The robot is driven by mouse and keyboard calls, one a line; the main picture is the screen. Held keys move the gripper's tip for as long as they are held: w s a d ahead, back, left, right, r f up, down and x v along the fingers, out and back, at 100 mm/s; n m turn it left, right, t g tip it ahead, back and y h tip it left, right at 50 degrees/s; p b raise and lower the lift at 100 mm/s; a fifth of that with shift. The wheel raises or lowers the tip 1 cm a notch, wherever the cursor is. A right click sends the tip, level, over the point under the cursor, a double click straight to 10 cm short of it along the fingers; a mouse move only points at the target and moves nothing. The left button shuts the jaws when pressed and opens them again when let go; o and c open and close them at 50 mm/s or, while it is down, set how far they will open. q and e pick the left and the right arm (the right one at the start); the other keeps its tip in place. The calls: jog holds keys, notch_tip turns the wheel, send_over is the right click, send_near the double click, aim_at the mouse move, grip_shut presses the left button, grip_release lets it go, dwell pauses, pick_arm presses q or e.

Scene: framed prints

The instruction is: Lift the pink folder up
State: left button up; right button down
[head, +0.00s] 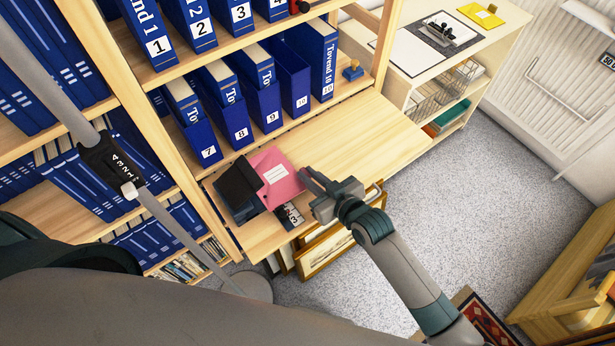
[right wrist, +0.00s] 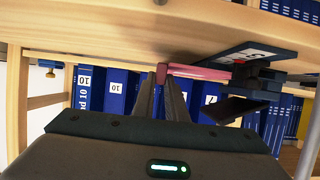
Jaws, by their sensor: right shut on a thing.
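The pink folder (head: 277,180), with a white label, is at the front of the wooden shelf board, tilted beside a black holder (head: 237,190). My right gripper (head: 308,181) is at the folder's right edge, shut on it. In the right wrist view the pink folder (right wrist: 203,73) runs sideways from my right fingertips (right wrist: 166,76); the view is rotated. How deep the fingers grip is hard to see. My left gripper is not in view.
Framed pictures (head: 326,250) lean below the board.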

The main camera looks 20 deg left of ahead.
dwell(0.3)
jog(key=c, duration=1.7)
grip_release()
jog(key=shift+d, duration=0.15)
jog(key=b+v, duration=0.2)
jog(key=v, duration=1.5)
jog(key=shift+r+b, duration=0.2)
jog(key=shift+b, duration=0.2)
